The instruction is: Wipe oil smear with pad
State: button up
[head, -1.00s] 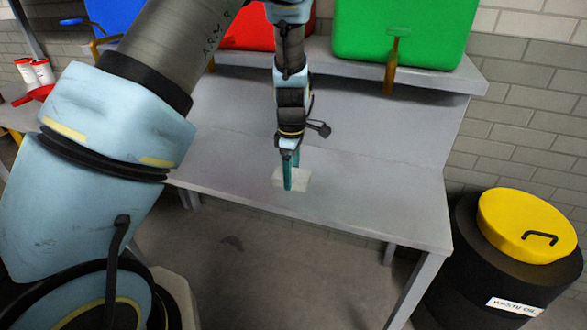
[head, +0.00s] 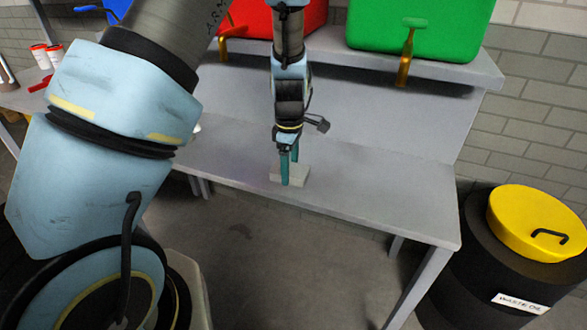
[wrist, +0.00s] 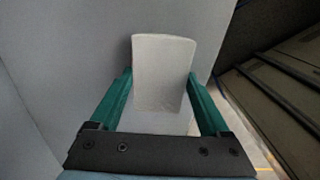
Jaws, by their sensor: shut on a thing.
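My gripper (head: 289,172) points down over the front part of the grey workbench (head: 390,196), with its teal fingers shut on a pale, block-shaped pad (head: 302,177). The pad is at or just above the bench top near the front edge; I cannot tell whether it touches. In the wrist view the pad (wrist: 162,72) sits between the two fingers, its pale face toward the camera. I cannot make out an oil smear in either view.
A red container (head: 255,22) and a green container (head: 420,28) with taps stand on the raised shelf behind. A black waste oil drum with a yellow lid (head: 540,222) stands on the floor at right. The bench right of my gripper is clear.

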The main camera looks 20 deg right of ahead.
aim_at(304, 156)
jog(key=shift+w+d+f+p, duration=0.15)
jog(key=shift+w+d+p, duration=0.4)
jog(key=shift+w+d, duration=1.25)
jog(key=shift+w+d+f+p, duration=0.1)
jog(key=shift+w+d+p, duration=0.4)
jog(key=shift+w+d, duration=1.25)
jog(key=shift+w, duration=0.3)
jog(key=shift+w+d+r, duration=0.2)
jog(key=shift+d+r, duration=0.05)
jog(key=shift+r, duration=0.35)
jog(key=shift+s+a+f+p, duration=0.15)
jog(key=shift+s+a+p, duration=0.15)
jog(key=shift+p, duration=0.2)
jog(key=shift+s+a+f, duration=0.15)
jog(key=shift+s+a, duration=1.05)
jog(key=shift+s, duration=0.1)
jog(key=shift+s+a+f, duration=0.2)
jog(key=shift+s+a, duration=1.05)
jog(key=shift+s, duration=0.05)
jog(key=shift+s+a+f, duration=0.15)
jog(key=shift+s+a, duration=1.05)
jog(key=shift+s, duration=0.1)
jog(key=shift+d+r+p, duration=0.1)
jog(key=shift+r+p, duration=2.65)
jog(key=shift+r, duration=0.3)
jog(key=shift+w+r, duration=0.1)
